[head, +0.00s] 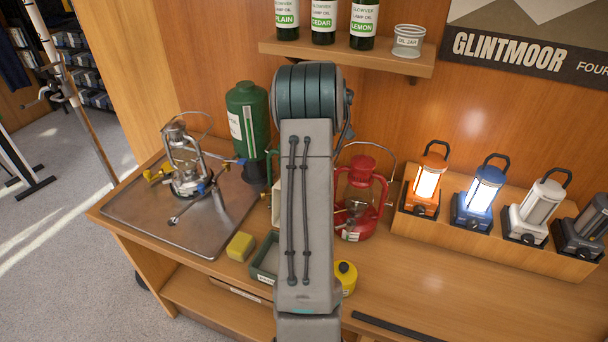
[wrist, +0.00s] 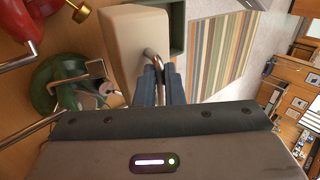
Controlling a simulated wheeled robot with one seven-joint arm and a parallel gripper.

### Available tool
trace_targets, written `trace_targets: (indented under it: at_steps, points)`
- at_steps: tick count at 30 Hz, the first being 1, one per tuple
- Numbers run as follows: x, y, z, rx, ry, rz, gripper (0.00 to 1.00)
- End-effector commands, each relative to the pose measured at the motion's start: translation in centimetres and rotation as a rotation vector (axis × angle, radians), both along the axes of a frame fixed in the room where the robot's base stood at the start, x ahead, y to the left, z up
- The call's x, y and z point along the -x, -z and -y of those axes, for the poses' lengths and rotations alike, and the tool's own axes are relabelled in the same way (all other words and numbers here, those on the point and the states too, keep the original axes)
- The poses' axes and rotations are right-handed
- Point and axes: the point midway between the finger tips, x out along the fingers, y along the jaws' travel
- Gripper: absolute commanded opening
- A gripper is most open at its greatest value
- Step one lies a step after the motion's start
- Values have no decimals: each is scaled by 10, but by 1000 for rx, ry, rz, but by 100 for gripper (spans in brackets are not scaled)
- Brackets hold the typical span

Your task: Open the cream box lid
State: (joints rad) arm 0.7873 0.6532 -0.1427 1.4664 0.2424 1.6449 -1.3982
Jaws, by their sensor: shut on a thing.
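The cream box (wrist: 130,45) fills the upper middle of the wrist view, with a bent metal handle (wrist: 152,57) on its near side. My gripper (wrist: 158,82) is shut on this handle, its bluish fingers on either side of the rod. The lid seam is not clear, so I cannot tell how far the lid is raised. In the head view only a pale sliver of the cream box (head: 276,204) shows left of my arm. My arm hides the rest of it and my gripper there.
A red lantern (head: 356,222) stands right of my arm, a green canister (head: 246,125) behind left. A metal tray (head: 130,215) holds a stove. A yellow sponge (head: 241,246), a grey-green tray (head: 262,272) and a yellow can (head: 346,275) lie near the front. Several lanterns (head: 426,185) stand right.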

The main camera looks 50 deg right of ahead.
Motion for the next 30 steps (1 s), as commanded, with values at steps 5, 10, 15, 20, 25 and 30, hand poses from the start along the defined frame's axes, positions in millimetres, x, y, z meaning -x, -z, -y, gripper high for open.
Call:
trace_targets:
  at_steps: [5,10,15,20,25,30]
  points:
    - [1,6,-1,-10,-2,-9,0]
    - [1,6,-1,-10,-4,-10,0]
    - [0,5,-2,-9,-5,-9,18]
    - [0,4,-1,-7,-4,-5,18]
    - [-1,2,-1,-5,-4,-3,18]
    - [0,1,-2,4,-3,0,18]
